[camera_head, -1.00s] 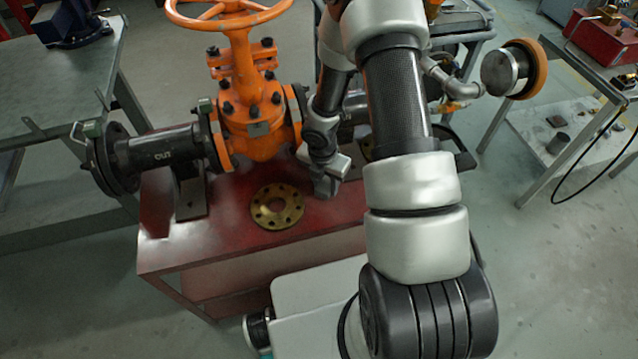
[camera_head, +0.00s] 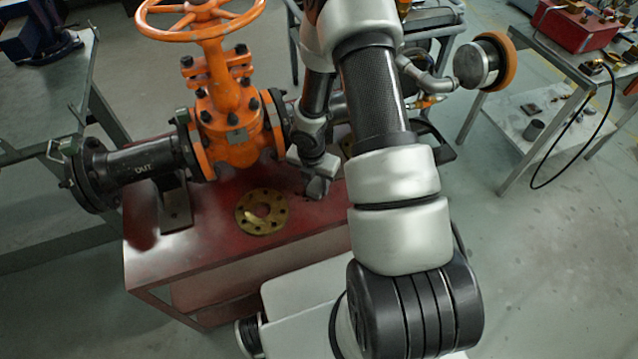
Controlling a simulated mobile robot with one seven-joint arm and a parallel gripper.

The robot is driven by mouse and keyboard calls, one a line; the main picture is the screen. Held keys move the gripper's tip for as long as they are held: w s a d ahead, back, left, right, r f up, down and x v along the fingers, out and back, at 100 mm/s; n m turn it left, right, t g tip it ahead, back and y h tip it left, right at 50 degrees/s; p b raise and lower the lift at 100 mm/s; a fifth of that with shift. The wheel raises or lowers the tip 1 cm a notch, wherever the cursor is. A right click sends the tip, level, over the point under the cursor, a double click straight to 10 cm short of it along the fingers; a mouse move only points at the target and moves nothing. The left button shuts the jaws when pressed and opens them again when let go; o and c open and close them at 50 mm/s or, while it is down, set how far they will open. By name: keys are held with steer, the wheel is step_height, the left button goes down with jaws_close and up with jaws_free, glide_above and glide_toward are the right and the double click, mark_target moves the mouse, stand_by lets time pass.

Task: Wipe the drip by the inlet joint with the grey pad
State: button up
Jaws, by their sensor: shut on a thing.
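My gripper (camera_head: 317,180) points down at the red bench top, right of the brass flange and below the valve's right-hand pipe. It is shut on a small grey thing (camera_head: 318,188), apparently the grey pad, which is at or just above the bench surface; contact cannot be told. A small dark spot (camera_head: 311,197) shows beside it on the bench and may be the drip. The orange gate valve (camera_head: 233,122) stands on the bench, with its pipe marked OUT on the left. The inlet joint on the right is largely hidden behind my arm.
The brass flange (camera_head: 262,212) lies flat on the red bench (camera_head: 205,245), close left of my gripper. The orange handwheel (camera_head: 200,18) rises above the valve. A grey bench (camera_head: 60,110) stands at left and a table with a red box (camera_head: 578,28) at right.

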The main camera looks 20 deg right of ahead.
steer(key=shift+a, duration=1.1)
steer(key=shift+a+f+b, duration=0.1)
steer(key=shift+a+b, duration=0.5)
steer(key=shift+a, duration=1.3)
step_height(320, 180, up, 6)
steer(key=p, duration=0.5)
steer(key=shift+p, duration=0.35)
step_height(320, 180, up, 3)
steer(key=p, duration=0.2)
steer(key=shift+p, duration=0.3)
steer(key=shift+f, duration=0.1)
